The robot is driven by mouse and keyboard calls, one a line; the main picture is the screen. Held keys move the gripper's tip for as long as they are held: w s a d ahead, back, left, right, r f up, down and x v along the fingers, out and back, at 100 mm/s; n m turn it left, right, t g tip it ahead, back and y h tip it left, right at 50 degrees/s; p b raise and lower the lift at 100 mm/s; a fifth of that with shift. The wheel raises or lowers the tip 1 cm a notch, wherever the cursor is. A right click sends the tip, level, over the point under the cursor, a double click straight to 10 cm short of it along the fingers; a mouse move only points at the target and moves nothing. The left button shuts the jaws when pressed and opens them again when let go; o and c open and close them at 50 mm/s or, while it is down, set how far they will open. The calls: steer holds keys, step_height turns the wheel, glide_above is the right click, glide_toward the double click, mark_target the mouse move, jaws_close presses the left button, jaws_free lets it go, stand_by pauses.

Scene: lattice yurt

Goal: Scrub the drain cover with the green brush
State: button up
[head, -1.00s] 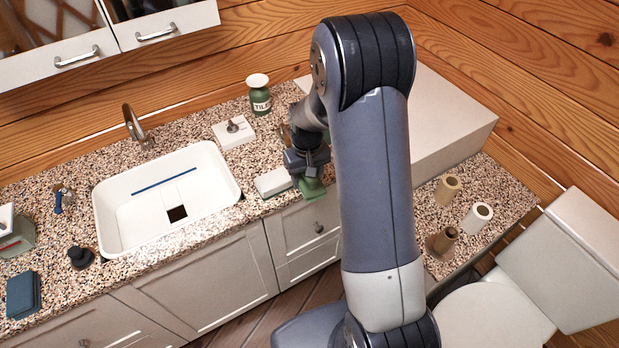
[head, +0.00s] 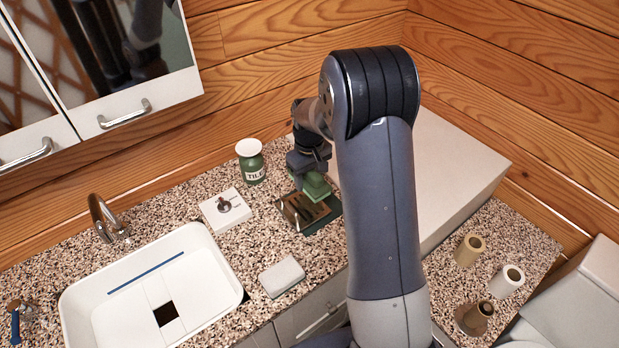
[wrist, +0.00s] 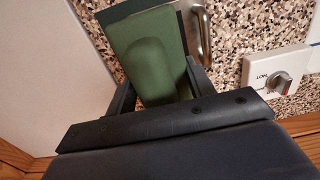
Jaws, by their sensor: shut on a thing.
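My gripper (head: 311,172) is shut on the green brush (head: 316,187), with the brush's block below the fingers. In the wrist view the brush (wrist: 152,72) shows its rounded green grip between the two fingers (wrist: 160,88). The brush is over a brownish flat plate with dark marks (head: 298,212), which looks like the drain cover and has a dark green edge or mat (head: 325,225) around its right side. The brush hides part of the plate. I cannot tell whether the bristles touch it.
A white box with a knob (head: 238,216) and a green jar (head: 250,170) stand to the left. A pale grey block (head: 282,277) lies in front, beside the white sink (head: 85,298). A large white box (head: 460,165) stands right of my arm, near several cardboard-like tubes.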

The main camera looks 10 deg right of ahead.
mark_target(309, 204)
steer(key=shift+f+b, duration=2.35)
steer(key=shift+f, duration=1.25)
steer(key=shift+f+b, duration=0.45)
steer(key=shift+f, duration=0.15)
steer(key=shift+w, duration=0.1)
